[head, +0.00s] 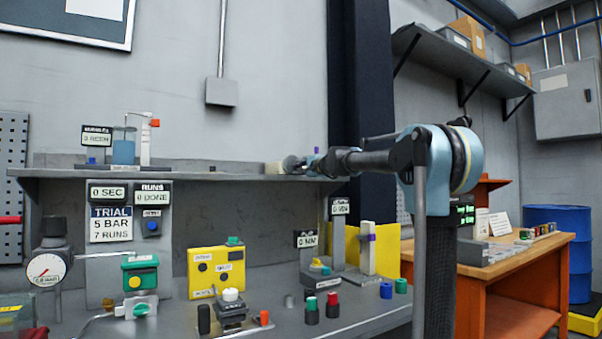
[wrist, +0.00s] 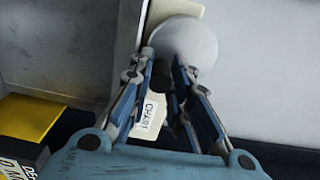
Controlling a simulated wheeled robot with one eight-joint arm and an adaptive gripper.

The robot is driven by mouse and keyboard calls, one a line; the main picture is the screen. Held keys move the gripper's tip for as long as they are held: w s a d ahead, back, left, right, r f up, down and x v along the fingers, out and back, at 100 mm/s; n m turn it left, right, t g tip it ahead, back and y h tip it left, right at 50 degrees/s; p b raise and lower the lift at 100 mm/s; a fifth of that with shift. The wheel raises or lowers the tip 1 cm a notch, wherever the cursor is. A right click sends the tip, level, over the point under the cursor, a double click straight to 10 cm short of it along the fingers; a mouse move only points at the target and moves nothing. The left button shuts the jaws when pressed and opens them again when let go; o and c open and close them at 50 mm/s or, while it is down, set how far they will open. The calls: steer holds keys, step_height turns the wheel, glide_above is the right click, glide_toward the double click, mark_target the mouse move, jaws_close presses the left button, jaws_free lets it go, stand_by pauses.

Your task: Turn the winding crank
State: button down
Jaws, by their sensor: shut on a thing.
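In the wrist view, the two fingers of my gripper (wrist: 164,62) stand on either side of a small dark knob (wrist: 161,77), which looks like the handle of the winding crank. They are shut on it. Behind the knob is a pale round disc (wrist: 188,42), with a cream body and a label reading CHART (wrist: 149,115) beside it. In the head view, my gripper (head: 293,165) reaches left to the right end of the wall shelf, against a small cream block (head: 273,168). The crank itself is too small or hidden there.
The grey shelf (head: 200,174) runs along the wall, with a beaker of blue liquid (head: 123,150) at its left. Below, the bench holds a yellow box (head: 216,271), a pressure gauge (head: 46,269) and several small fittings. A dark column (head: 357,80) stands behind my arm.

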steer(key=shift+d, duration=0.1)
steer(key=shift+f, duration=0.1)
stand_by(0.3)
steer(key=c, duration=1.5)
jaws_free()
steer(key=shift+o, duration=0.2)
steer(key=shift+s, duration=0.1)
steer(key=v, duration=1.1)
steer(key=shift+s+d, duration=0.15)
steer(key=shift+d, duration=0.15)
